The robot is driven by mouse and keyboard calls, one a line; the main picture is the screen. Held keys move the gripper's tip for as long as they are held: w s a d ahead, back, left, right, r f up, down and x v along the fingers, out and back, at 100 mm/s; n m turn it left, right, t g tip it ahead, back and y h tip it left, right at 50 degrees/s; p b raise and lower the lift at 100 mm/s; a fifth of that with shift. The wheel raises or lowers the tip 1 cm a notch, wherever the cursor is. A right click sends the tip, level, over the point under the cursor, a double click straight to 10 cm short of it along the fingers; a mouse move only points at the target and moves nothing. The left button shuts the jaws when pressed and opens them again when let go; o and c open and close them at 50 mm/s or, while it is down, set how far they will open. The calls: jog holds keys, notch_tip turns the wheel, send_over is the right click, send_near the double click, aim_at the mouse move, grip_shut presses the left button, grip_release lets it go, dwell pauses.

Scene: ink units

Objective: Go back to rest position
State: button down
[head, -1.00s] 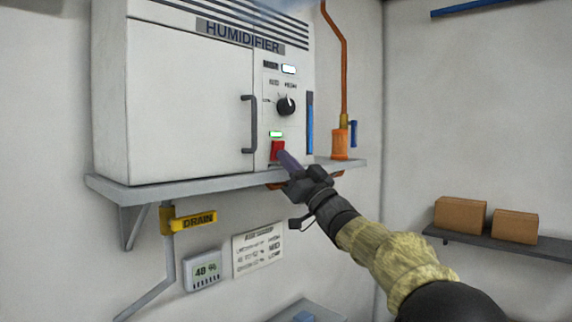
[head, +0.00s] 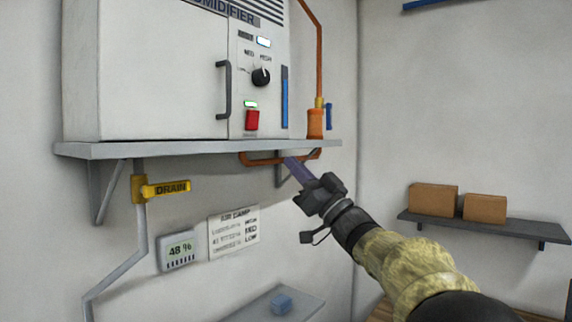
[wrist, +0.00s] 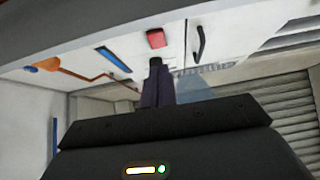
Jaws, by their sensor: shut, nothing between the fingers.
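My gripper (head: 291,163) is shut and empty. In the head view its fingertips are just below the front edge of the shelf, right of the middle, clear of the red switch. In the wrist view my gripper (wrist: 156,68) points toward the humidifier. The white humidifier (head: 150,75) stands on the shelf, its door shut. Its red switch (head: 252,120) has a lit green light above it, and its black dial (head: 261,77) sits higher on the panel. The red switch also shows in the wrist view (wrist: 156,39).
The grey wall shelf (head: 200,149) lies close to my fingertips. An orange pipe (head: 317,60) runs down at its right. Below are a yellow drain valve (head: 167,189), a 48 % meter (head: 180,251) and a paper notice (head: 233,232). Boxes (head: 433,200) sit on a right shelf.

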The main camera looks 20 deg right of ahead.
jog(key=shift+d+f, duration=0.15)
jog(key=shift+f, duration=0.15)
jog(key=shift+w, duration=0.1)
jog(key=w+f+m+h, duration=0.35)
jog(key=f+h, duration=0.25)
jog(key=f, duration=0.2)
jog(key=w+f+m+h, duration=0.2)
jog(key=f+m+h, duration=0.3)
jog(key=f+h, duration=0.25)
jog(key=s+a+f+g+h, duration=0.1)
jog(key=s+f+g, duration=0.15)
jog(key=f, duration=0.55)
jog(key=s+f+g+h, duration=0.1)
jog(key=s+f+g, duration=0.1)
jog(key=f+g, duration=0.35)
jog(key=s+a+f+g, duration=0.2)
jog(key=s+f+g, duration=0.1)
jog(key=s+f, duration=0.4)
jog(key=s+a+f+n+g, duration=0.1)
jog(key=s+f+g, duration=0.2)
jog(key=s+f, duration=0.5)
jog(key=s+a+f+g, duration=0.2)
jog(key=s+f+g, duration=0.2)
jog(key=s+f, duration=0.4)
jog(key=shift+s+a+f, duration=0.15)
jog(key=shift+s+a, duration=0.15)
jog(key=shift+s, duration=0.15)
